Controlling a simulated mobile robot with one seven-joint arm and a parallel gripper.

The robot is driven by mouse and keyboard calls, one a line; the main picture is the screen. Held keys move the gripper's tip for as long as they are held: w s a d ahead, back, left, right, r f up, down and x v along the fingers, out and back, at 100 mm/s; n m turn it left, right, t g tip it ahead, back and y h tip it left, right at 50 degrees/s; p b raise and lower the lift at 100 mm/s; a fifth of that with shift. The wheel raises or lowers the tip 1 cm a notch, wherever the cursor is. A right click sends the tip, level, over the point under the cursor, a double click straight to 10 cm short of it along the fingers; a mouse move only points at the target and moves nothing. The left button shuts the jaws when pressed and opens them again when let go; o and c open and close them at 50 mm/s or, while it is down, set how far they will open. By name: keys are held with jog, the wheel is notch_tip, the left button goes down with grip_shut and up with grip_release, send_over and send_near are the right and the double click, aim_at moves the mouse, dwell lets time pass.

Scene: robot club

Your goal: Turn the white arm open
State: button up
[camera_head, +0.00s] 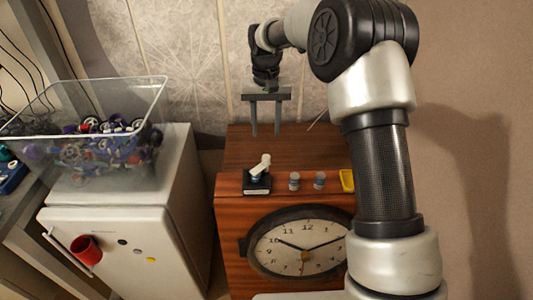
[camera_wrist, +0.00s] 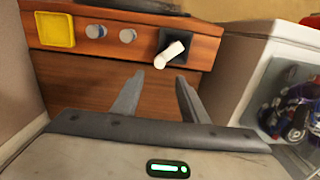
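The white arm (camera_head: 262,165) is a small lever on a dark square base (camera_head: 257,184), on top of the wooden cabinet at its front left corner. It tilts up to the right in the head view. In the wrist view the white arm (camera_wrist: 168,54) points down-left from its dark base (camera_wrist: 176,42), beyond my fingertips. My gripper (camera_head: 266,128) hangs fingers down above the rear of the cabinet top, behind the lever and apart from it. In the wrist view my gripper (camera_wrist: 158,82) shows its two fingers spread, with nothing between them.
Two small grey knobs (camera_head: 307,180) and a yellow square tray (camera_head: 347,180) sit right of the lever. A clock (camera_head: 300,245) is on the cabinet front. At left, a clear bin (camera_head: 135,100) of parts stands on a white fridge (camera_head: 110,225) with a red cup (camera_head: 86,250). A wall is close behind.

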aim_at(266, 156)
notch_tip(266, 156, down, 11)
jog(key=shift+f, duration=0.1)
dwell(0.3)
grip_shut()
